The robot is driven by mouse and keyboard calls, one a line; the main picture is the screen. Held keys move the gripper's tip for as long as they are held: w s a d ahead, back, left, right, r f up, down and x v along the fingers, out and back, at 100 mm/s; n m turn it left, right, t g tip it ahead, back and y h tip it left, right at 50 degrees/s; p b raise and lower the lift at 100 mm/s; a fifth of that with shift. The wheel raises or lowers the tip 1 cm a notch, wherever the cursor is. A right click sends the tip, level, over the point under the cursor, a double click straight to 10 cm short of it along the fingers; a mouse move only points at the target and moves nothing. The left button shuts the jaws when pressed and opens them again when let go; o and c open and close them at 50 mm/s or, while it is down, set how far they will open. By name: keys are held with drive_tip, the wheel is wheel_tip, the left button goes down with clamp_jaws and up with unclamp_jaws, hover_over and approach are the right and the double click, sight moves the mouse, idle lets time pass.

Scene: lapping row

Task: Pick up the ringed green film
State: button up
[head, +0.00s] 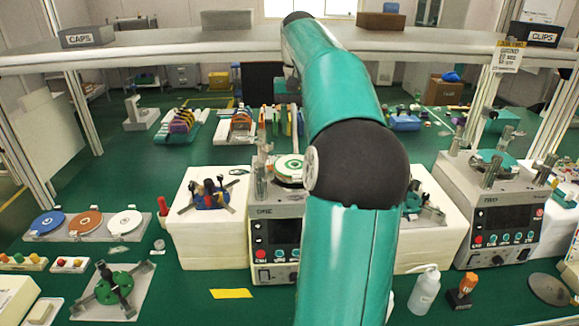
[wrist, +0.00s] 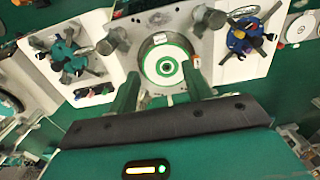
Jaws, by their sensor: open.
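A round film with a white face, a green outer band and a small green ring at its centre (wrist: 165,66) lies in the round recess of a light grey machine. In the head view the same film (head: 289,166) shows partly on top of machine ONE, beside my arm. My gripper (wrist: 161,74) is open and empty in the wrist view, its two green fingers pointing toward the film, one to each side. I cannot tell how high the fingers are above it. In the head view my arm hides the gripper.
Metal posts (wrist: 208,20) stand around the film's recess. Fixtures with blue (wrist: 243,36) and teal (wrist: 70,55) parts sit on white blocks on both sides. Machine TWO (head: 490,215) stands right. Blue, orange and white discs (head: 86,223) lie left. A shelf (head: 190,48) spans above.

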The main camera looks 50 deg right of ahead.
wheel_tip(320, 180, down, 13)
drive_tip(key=shift+a+f, duration=0.1)
drive_tip(key=shift+f, duration=0.05)
drive_tip(key=c, duration=1.1)
drive_tip(key=shift+o, duration=0.2)
